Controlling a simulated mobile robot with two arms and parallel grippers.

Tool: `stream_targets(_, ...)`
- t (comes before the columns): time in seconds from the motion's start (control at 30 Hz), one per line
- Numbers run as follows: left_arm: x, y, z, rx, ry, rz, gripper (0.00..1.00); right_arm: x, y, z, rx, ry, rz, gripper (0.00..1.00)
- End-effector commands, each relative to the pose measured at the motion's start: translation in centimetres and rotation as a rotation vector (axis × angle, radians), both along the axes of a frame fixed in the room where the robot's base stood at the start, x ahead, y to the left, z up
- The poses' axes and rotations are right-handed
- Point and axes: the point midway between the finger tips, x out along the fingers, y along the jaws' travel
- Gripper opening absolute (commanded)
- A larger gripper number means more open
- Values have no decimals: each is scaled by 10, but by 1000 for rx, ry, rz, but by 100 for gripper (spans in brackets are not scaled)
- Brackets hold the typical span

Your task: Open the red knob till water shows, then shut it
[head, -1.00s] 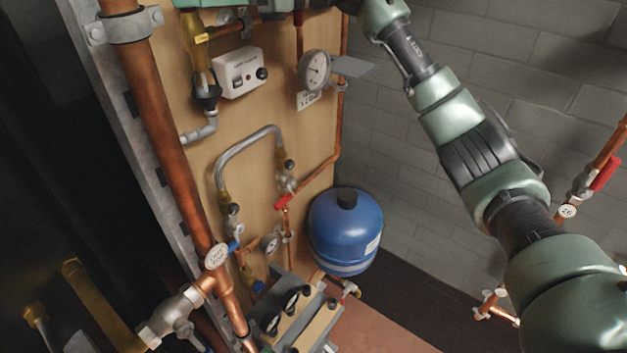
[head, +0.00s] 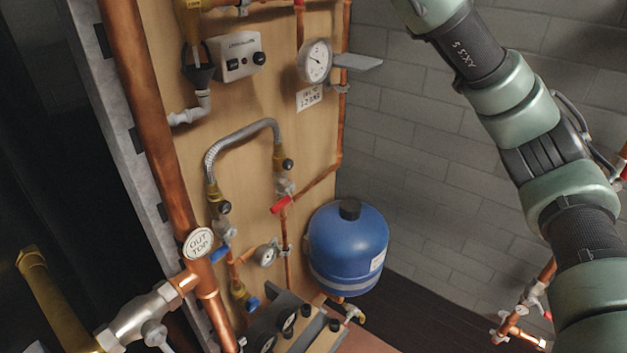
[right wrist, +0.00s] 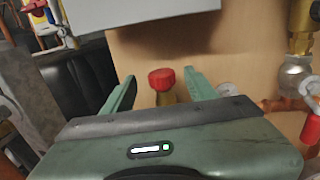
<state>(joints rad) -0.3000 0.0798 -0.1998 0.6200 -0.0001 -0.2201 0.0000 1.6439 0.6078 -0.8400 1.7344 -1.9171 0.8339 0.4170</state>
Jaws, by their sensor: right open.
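In the right wrist view a red knob (right wrist: 162,79) sits on a brass-coloured stem in front of the wooden board. My right gripper (right wrist: 159,71) is open, with one green finger on each side of the knob in this view. Whether either finger touches it I cannot tell. The knob does not show clearly in the head view, where my right arm runs up past the top edge and its gripper is out of frame. My left gripper is in neither view. No water is visible.
In the wrist view a grey box (right wrist: 165,12) overhangs the knob.

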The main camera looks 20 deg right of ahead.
Motion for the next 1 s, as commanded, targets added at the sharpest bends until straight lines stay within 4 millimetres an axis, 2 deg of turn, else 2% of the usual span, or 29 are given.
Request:
stream_targets(0.03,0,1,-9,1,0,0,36,-7,-9,-4,2,-3,-1,57)
stream_targets(0.23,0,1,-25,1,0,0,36,-34,-38,-3,1,-4,-2,57)
stream_targets(0.4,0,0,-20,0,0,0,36,-45,-6,-21,92,45,148,57)
stream_targets(0.63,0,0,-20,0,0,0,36,-70,25,-44,307,129,365,57)
stream_targets(0.83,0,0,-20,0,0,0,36,-87,31,-53,562,217,516,57)
stream_targets(1.0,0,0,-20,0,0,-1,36,-91,20,-60,805,299,591,57)
